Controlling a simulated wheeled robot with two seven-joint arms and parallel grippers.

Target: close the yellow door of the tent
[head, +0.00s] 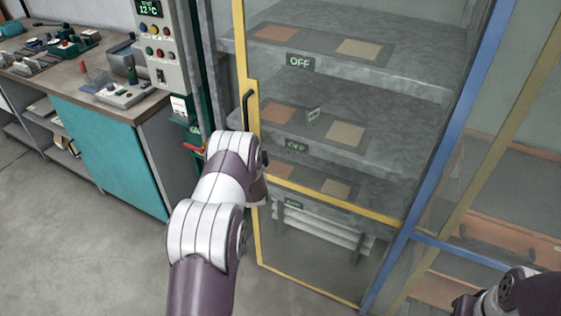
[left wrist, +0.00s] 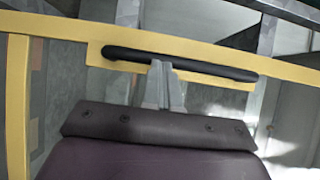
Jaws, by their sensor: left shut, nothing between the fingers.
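The yellow-framed door (head: 330,203) has a see-through panel and stands in front of the tent's grey shelves. Its right side is by a blue post (head: 440,145). A shelf corner shows left of its free edge; I cannot tell how wide any gap is. A black handle (head: 248,110) is on that edge. In the left wrist view, the yellow frame (left wrist: 60,27) and the black handle (left wrist: 215,71) lie across the picture. My left gripper (left wrist: 160,70) is shut and empty, its tips at the handle; contact is unclear. My arm hides it in the head view.
A control panel (head: 165,65) with buttons and a display stands left of the tent. A workbench (head: 60,75) with a teal side is farther left. Bare floor (head: 60,230) lies in front of it. Part of my right arm shows at lower right, its fingers out of sight.

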